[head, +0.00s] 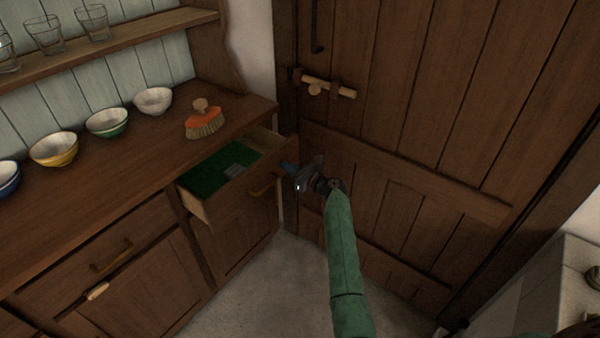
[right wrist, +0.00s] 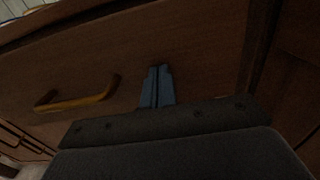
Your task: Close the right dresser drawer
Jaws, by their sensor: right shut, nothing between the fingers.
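My right gripper (head: 287,166) is shut and empty, at the right part of the drawer front. In the right wrist view its blue fingertips (right wrist: 158,72) point at the front panel; I cannot tell whether they touch it. My left gripper is not in view.
The dresser top (head: 130,170) holds several bowls and an orange brush (head: 204,120). Glasses stand on the shelf (head: 130,36) above. A wooden door (head: 400,120) is close behind my right arm. Bare floor (head: 245,290) lies in front of the dresser.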

